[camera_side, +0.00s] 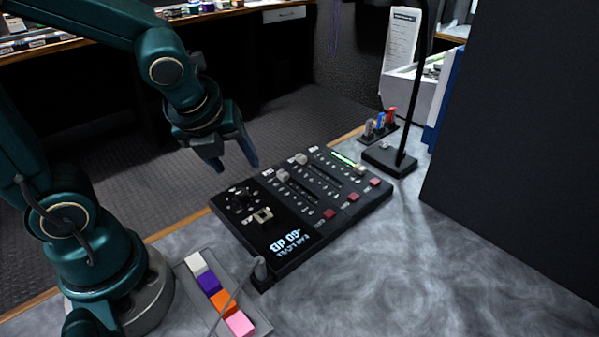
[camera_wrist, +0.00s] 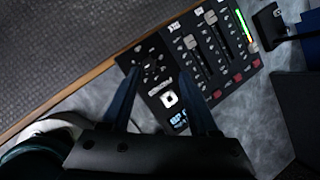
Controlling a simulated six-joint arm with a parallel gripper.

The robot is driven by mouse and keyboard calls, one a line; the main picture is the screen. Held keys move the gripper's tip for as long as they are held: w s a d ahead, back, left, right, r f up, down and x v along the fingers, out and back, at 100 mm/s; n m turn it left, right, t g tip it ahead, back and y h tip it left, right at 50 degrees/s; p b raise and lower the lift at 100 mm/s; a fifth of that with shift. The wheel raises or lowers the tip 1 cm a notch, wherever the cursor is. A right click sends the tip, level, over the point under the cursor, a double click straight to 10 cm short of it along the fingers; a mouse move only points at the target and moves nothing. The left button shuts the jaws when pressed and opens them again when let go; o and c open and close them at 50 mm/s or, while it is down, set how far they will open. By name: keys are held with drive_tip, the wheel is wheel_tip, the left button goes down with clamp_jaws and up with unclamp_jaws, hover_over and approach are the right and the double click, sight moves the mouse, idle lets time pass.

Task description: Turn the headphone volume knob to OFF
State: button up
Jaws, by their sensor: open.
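The black mixing console (camera_side: 322,229) lies on the grey marbled worktop. A black round knob (camera_side: 240,197) with marks around it sits at the console's left end; it also shows in the wrist view (camera_wrist: 150,68). Its labels and pointer are too small to read, so its setting cannot be told. A pale square switch (camera_side: 263,215) sits beside it, also in the wrist view (camera_wrist: 169,99). My gripper (camera_side: 231,162) is open and empty, above the knob end of the console and apart from it. In the wrist view, the knob shows between my fingers (camera_wrist: 159,76).
Faders (camera_side: 301,160) and red buttons (camera_side: 329,214) fill the console's right part. A tray of coloured blocks (camera_side: 260,322) stands in front. A lamp base (camera_side: 389,160) and a small marker rack (camera_side: 377,129) stand behind right. The front-right worktop is clear.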

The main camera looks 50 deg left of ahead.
sight(241, 191)
drive_tip(key=f, duration=0.1)
drive_tip(key=m, duration=0.1)
drive_tip(key=f+g, duration=0.1)
drive_tip(key=shift+w+a+f+m, duration=0.1)
drive_tip(key=shift+a+f+m, duration=0.2)
drive_tip(key=shift+m, duration=0.1)
drive_tip(key=shift+f, duration=0.5)
drive_tip(key=shift+x, duration=2.4)
clamp_jaws()
